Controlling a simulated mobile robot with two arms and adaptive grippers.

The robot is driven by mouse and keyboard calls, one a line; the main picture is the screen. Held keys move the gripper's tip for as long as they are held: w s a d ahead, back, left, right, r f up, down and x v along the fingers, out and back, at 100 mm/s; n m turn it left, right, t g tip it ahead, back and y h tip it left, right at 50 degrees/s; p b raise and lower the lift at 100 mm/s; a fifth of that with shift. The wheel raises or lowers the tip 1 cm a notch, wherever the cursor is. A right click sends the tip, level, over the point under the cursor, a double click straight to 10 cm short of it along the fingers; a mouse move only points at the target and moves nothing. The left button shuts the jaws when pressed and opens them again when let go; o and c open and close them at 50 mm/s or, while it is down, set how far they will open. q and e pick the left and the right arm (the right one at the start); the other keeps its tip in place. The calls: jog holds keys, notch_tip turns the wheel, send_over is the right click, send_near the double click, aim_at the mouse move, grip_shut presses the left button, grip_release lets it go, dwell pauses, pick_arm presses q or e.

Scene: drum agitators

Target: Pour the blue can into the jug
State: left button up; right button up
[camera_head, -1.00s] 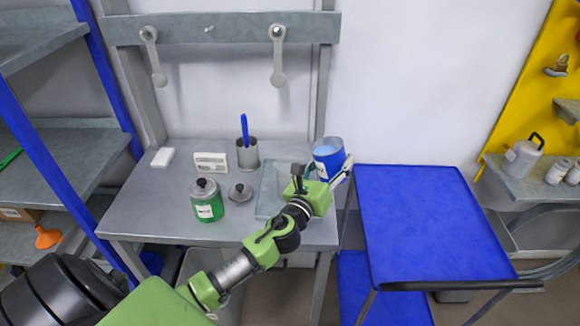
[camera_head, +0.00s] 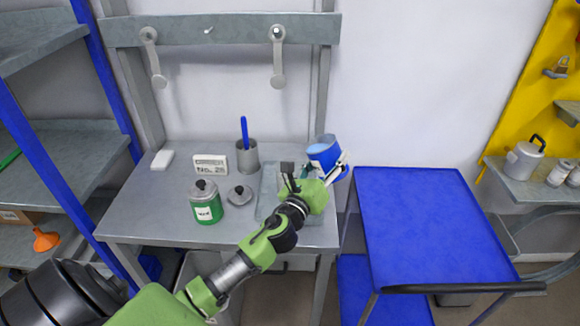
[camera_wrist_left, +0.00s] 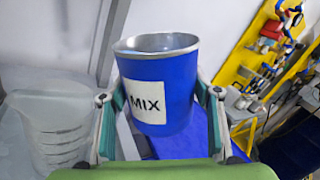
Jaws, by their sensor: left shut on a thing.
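The blue can (camera_head: 327,160) is held in my left gripper (camera_head: 331,172) above the right end of the grey bench. It leans to the left in the head view, its open top showing a light blue inside. In the left wrist view the can (camera_wrist_left: 158,85) has a grey rim and a white MIX label, with a finger on each side. A pale, see-through jug (camera_wrist_left: 52,125) with ridged marks stands left of the can there, apart from it. In the head view the jug is mostly hidden by my gripper and I cannot make it out clearly. My right gripper is out of view.
On the bench stand a green can (camera_head: 206,206), a loose grey lid (camera_head: 240,195), a grey cup with a blue handle (camera_head: 247,158), a "No. 28" sign (camera_head: 210,165) and a flat tray (camera_head: 266,207). A clear blue cart (camera_head: 425,225) stands to the right.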

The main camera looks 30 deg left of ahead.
pick_arm(q)
jog(key=shift+s+a+r+n+b, duration=0.15)
jog(key=shift+a+r+n+b, duration=0.25)
jog(key=shift+a+r+n, duration=0.4)
dwell(0.6)
jog(key=shift+f+n+t+y+b, duration=0.2)
jog(key=shift+f+n+b, duration=0.15)
jog(key=shift+n+b, duration=0.65)
jog(key=shift+f+n+t+y+b, duration=0.1)
jog(key=shift+f+n+y+b, duration=0.15)
jog(key=shift+n+b, duration=0.75)
dwell(2.5)
jog(key=shift+r+n, duration=0.4)
jog(key=shift+n, duration=0.5)
dwell(1.2)
